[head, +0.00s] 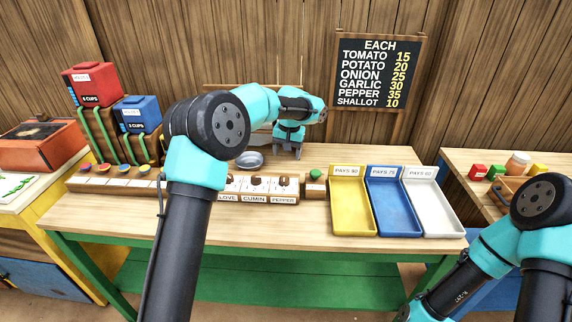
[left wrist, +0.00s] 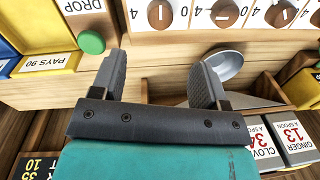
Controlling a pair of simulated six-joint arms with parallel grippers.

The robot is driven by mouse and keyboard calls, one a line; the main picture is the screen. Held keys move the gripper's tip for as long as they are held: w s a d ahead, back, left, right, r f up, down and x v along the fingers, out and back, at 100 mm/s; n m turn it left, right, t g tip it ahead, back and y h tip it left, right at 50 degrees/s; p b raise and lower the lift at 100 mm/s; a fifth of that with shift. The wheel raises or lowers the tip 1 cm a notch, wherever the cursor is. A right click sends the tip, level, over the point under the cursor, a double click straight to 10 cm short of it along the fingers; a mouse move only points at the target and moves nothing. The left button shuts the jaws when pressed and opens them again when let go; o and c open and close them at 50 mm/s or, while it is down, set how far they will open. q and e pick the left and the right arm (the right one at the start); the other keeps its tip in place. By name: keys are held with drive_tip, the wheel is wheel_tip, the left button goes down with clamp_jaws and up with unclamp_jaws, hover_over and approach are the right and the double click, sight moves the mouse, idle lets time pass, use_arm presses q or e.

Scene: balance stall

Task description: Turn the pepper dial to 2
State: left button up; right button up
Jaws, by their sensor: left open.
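The pepper dial (head: 283,181) is a small brown knob on a white plate above the PEPPER label, at the right end of the dial row. In the left wrist view, the dial nearest the green button is the pepper dial (left wrist: 160,12), with a white mark on it; I cannot tell its exact setting. My left gripper (head: 288,152) is open and empty, behind the row and apart from the dial. Its two spread fingers also show in the left wrist view (left wrist: 157,75). My right gripper is out of view; only its arm shows.
A green DROP button (head: 315,174) sits right of the pepper dial. A metal bowl (head: 250,160) lies behind the row. The yellow (head: 354,233), blue (head: 398,232) and white (head: 438,230) trays stand to the right. My left arm hides part of the row.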

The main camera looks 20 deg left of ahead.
use_arm(q)
drive_tip(key=r, duration=0.6)
drive_tip(key=shift+d, duration=0.25)
drive_tip(key=shift+f, duration=0.1)
